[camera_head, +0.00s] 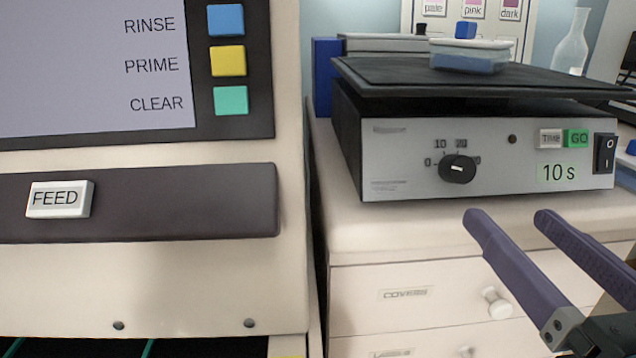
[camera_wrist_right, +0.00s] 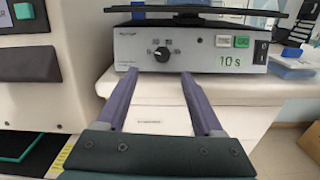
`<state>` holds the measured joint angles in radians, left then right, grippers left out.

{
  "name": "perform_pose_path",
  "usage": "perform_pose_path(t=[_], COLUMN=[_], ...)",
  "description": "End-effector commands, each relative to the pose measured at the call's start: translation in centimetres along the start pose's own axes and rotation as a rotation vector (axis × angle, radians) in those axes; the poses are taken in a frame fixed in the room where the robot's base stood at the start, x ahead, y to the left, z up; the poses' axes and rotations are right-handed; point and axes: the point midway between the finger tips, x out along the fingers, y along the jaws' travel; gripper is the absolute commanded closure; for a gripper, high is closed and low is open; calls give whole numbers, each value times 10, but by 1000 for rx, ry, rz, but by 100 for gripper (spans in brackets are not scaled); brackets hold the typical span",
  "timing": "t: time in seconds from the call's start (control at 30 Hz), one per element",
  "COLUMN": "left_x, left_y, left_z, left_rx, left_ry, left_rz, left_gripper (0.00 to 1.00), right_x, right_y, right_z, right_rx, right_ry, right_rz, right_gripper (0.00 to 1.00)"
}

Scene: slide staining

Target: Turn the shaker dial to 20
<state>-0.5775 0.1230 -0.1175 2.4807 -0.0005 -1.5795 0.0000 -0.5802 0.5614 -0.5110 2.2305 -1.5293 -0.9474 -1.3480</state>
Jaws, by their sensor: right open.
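The shaker (camera_head: 385,150) stands on the counter at the right in the head view, with a pale front panel. Its black round dial (camera_head: 457,168) has a small white mark, with 0, 10 and 20 printed around it and another label partly covered at the right. I cannot tell surely which number the mark points to. The dial also shows in the right wrist view (camera_wrist_right: 162,54). My right gripper (camera_head: 506,215) is open and empty, in front of and below the panel, apart from the dial. In the wrist view its fingertips (camera_wrist_right: 160,74) lie just below the dial.
The panel also has a TIME button (camera_head: 551,139), a green GO button (camera_head: 576,139), a 10 s display (camera_head: 557,173) and a rocker switch (camera_head: 605,153). A lidded container (camera_head: 470,56) sits on the platform. The stainer (camera_head: 200,270) stands close at left; drawers (camera_head: 405,293) are below.

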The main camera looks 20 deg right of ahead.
Motion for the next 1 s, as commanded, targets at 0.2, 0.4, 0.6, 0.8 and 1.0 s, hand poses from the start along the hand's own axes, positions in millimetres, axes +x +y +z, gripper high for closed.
perform_pose_path(t=[0.2,0.4,0.6,0.8,1.0], left_x=[-3,-4,-3,-3,-3], left_y=[3,4,4,3,1], left_z=[0,0,0,0,1], left_rx=[-2,-6,-6,-2,3], left_ry=[-2,-3,-3,-4,-5], left_rz=[8,12,11,7,2], left_gripper=[50,50,50,50,50], right_x=[26,65,91,99,98], right_y=[1,1,1,1,1], right_z=[3,2,2,1,1], right_rx=[-10,-9,-7,-6,-6], right_ry=[-10,-8,-6,-3,-3], right_rz=[4,3,3,3,3], right_gripper=[32,32,32,32,34])
